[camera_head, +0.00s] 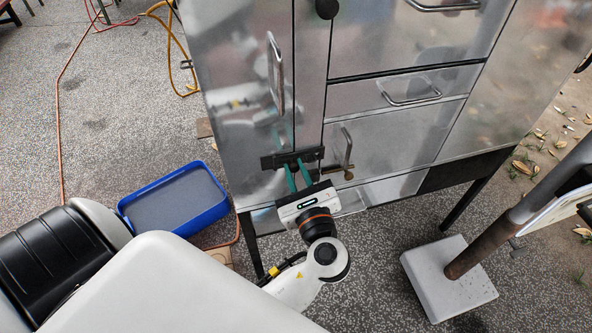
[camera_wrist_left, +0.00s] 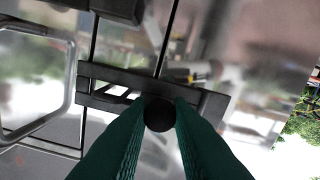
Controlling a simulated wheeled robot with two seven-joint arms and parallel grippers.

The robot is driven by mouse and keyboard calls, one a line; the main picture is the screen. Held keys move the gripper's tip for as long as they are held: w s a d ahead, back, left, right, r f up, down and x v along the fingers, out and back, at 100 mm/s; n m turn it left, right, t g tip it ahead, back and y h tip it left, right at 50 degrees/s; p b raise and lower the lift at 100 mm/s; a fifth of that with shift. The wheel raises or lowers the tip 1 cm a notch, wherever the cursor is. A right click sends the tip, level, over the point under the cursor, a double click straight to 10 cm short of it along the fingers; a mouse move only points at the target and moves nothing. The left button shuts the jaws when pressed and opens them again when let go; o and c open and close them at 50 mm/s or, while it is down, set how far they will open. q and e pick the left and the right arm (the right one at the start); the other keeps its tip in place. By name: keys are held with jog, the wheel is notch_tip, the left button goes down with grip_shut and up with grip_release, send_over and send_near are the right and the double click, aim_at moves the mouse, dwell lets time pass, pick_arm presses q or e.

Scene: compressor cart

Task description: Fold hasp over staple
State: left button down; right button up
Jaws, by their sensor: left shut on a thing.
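The black hasp (camera_head: 272,161) is a dark bar lying across the gap between two shiny metal panels of the cabinet. In the left wrist view it is a slotted black bar (camera_wrist_left: 205,101) with a round black knob (camera_wrist_left: 159,115) in front. My left gripper (camera_head: 296,168) has its green fingers up against the hasp. Its fingertips (camera_wrist_left: 160,108) close on both sides of the knob. I cannot make out the staple clearly; the bar and fingers cover part of that area. My right gripper is not in view.
The metal cabinet (camera_head: 395,140) has drawers with bar handles and thin dark legs. A blue tray (camera_head: 222,211) lies on the ground to the left. A brown post on a pale block (camera_head: 450,280) stands at the right. Orange and yellow hoses (camera_head: 172,45) lie at the upper left.

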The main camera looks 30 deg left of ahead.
pick_arm(q)
jog(key=c, duration=1.3)
grip_release()
